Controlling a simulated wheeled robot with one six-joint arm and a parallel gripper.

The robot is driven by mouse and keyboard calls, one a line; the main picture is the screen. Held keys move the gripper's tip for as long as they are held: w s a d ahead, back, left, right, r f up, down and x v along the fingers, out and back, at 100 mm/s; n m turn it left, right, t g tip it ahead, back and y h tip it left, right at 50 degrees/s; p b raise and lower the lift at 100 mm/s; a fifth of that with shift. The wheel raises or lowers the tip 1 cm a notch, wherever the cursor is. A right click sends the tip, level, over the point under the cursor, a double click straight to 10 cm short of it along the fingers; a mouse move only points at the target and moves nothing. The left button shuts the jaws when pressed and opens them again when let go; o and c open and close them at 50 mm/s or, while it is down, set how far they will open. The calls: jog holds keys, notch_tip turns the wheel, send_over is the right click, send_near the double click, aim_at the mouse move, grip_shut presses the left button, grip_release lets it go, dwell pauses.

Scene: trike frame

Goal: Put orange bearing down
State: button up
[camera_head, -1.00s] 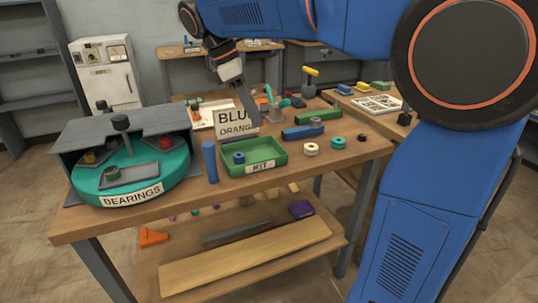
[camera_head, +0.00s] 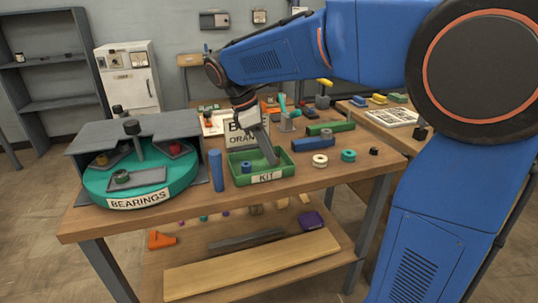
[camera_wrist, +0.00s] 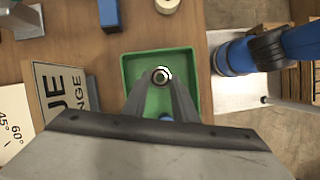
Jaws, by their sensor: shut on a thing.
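My gripper (camera_head: 273,160) points down into the green KIT tray (camera_head: 262,178), toward its right part. In the wrist view my gripper (camera_wrist: 161,78) is shut on a small ring-shaped bearing (camera_wrist: 161,74), which looks metallic grey there; no orange shows on it. The tray (camera_wrist: 125,82) lies below it. I cannot tell whether the bearing touches the tray floor. In the head view the fingers hide the bearing. A blue bearing (camera_head: 246,167) sits in the left part of the tray; part of it shows between my fingers in the wrist view (camera_wrist: 166,118).
A blue post (camera_head: 216,170) stands left of the tray, by the teal BEARINGS turntable (camera_head: 178,188). A sign (camera_head: 236,139) stands behind the tray. Blue (camera_head: 312,145) and green (camera_head: 333,128) bars and cream (camera_head: 320,160) and teal (camera_head: 348,155) rings lie to the right.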

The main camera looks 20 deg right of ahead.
jog(key=shift+f, duration=0.55)
jog(key=shift+f, duration=0.1)
jog(key=o, duration=1.1)
jog(key=v, duration=1.2)
jog(key=s+d+f+m+t+y, duration=0.2)
jog(key=s+d+f+m, duration=0.3)
jog(key=s, duration=0.7)
jog(key=s+d+f+m+t+y, duration=0.2)
jog(key=s+d+f+m+t, duration=0.2)
jog(key=s+f+m, duration=0.6)
jog(key=s+d+f, duration=0.2)
jog(key=s+f, duration=0.1)
jog(key=f, duration=0.1)
jog(key=shift+d+f, duration=0.15)
jog(key=shift+d, duration=0.05)
